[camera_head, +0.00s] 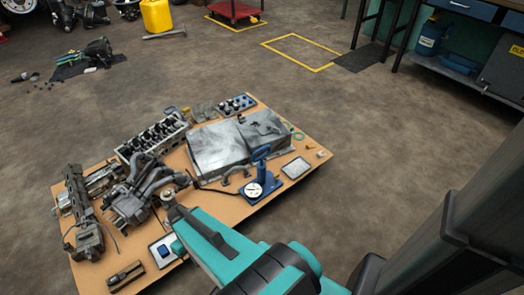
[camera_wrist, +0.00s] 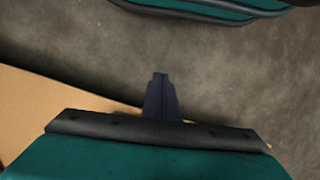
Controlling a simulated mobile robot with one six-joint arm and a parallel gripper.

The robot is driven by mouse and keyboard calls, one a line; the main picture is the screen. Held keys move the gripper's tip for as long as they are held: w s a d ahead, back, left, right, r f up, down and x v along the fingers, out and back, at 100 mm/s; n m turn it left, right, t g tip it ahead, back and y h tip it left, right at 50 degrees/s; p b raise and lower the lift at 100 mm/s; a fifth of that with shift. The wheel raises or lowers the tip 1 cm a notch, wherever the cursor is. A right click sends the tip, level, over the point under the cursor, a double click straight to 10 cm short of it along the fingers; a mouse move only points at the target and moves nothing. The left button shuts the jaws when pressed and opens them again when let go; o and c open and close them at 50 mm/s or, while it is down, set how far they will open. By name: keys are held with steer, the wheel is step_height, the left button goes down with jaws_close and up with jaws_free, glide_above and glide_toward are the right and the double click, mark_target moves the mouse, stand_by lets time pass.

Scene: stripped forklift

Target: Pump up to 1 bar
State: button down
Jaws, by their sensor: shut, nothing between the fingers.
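A blue hand pump (camera_head: 262,170) stands upright on the right part of the brown board, with a blue base. A round white-faced gauge (camera_head: 253,189) sits at its foot; its reading is too small to make out. A dark hose runs from the pump toward the left. My gripper (camera_wrist: 160,80) shows in the wrist view as narrow dark fingers, closed together and empty, over the floor near the board's edge. In the head view my teal arm reaches in from the lower right, left of and apart from the pump; the fingertips are not clear there.
The brown board (camera_head: 225,218) carries a grey metal cover (camera_head: 215,150), a cylinder head (camera_head: 153,137), manifold parts (camera_head: 135,200) and a light tray (camera_head: 296,168). A yellow canister (camera_head: 157,16) and a workbench (camera_head: 470,50) stand farther back. Floor right of the board is clear.

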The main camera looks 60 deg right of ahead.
steer(key=w+d+r+t, duration=0.1)
steer(key=w+d+r, duration=0.2)
steer(key=d, duration=0.3)
steer(key=w+d+r+t, duration=0.1)
steer(key=w+d+r, duration=0.15)
steer(key=d, duration=0.35)
steer(key=t+h+b, duration=0.2)
steer(key=t+h, duration=0.1)
steer(key=t, duration=0.3)
glide_toward(263, 149)
steer(key=shift+r+m, duration=0.2)
steer(key=shift+m, duration=0.2)
steer(key=shift+w+f, duration=0.1)
steer(key=shift+f, duration=0.05)
steer(key=shift+b+x, duration=2.1)
steer(key=shift+x, duration=1.25)
steer(key=shift+f, duration=0.1)
